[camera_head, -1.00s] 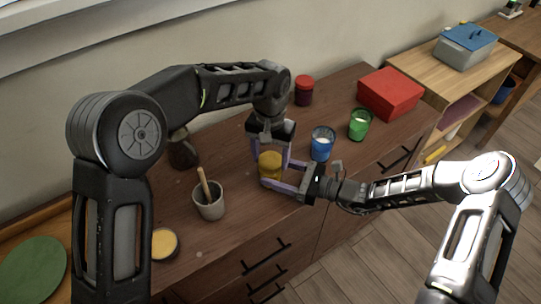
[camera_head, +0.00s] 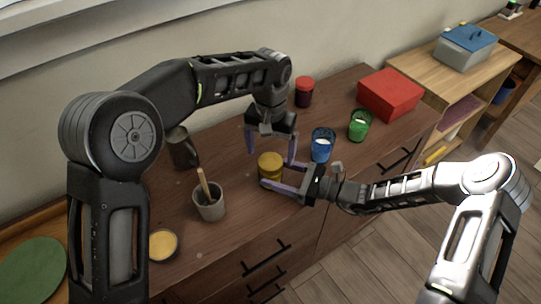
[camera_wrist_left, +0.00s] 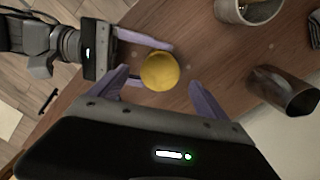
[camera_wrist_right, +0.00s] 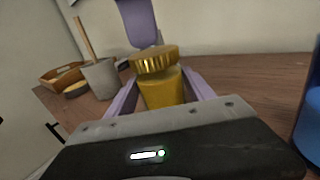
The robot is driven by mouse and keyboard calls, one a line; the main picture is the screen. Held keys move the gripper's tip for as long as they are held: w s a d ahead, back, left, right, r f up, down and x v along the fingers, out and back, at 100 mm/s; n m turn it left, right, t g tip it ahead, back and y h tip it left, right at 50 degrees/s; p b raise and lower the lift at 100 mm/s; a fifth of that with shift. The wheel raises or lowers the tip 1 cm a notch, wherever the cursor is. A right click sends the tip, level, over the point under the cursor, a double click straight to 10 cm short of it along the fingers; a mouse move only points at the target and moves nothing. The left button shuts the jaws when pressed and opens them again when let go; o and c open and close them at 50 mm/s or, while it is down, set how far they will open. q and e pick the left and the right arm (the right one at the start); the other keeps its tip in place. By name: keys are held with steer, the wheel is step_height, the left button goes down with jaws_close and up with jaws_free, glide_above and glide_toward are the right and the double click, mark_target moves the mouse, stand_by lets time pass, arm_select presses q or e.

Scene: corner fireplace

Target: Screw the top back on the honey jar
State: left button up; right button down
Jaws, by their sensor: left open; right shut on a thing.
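The honey jar (camera_wrist_right: 165,90) is golden yellow and stands on the brown cabinet top, between the fingers of my right gripper (camera_head: 264,174), which is shut on it. A ribbed golden lid (camera_wrist_right: 153,60) sits on its mouth, roughly in line with it. I cannot tell how tightly it sits. The lid shows as a round yellow disc in the left wrist view (camera_wrist_left: 160,71). My left gripper (camera_head: 270,150) is open and empty just above the lid, its fingers apart. One left finger (camera_wrist_right: 138,22) shows behind the lid in the right wrist view.
Left of the jar are a grey cup (camera_head: 209,204) with a wooden stick, a dark mug (camera_head: 182,150) and a round yellow-topped dish (camera_head: 163,246). A blue glass (camera_head: 322,146), green glass (camera_head: 359,127), red-lidded jar (camera_head: 304,94) and red box (camera_head: 390,94) stand to the right.

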arm_select(q)
step_height(320, 180, up, 9)
stand_by(0.3)
arm_select(e)
steer(key=shift+c, duration=1.4)
jaws_free()
steer(key=b+v, duration=0.1)
steer(key=v, duration=0.6)
steer(key=shift+f+b, duration=0.1)
steer(key=shift+b, duration=0.2)
arm_select(q)
steer(key=shift+f, duration=0.8)
arm_select(e)
steer(key=shift+s+d, duration=0.2)
steer(key=shift+d, duration=0.2)
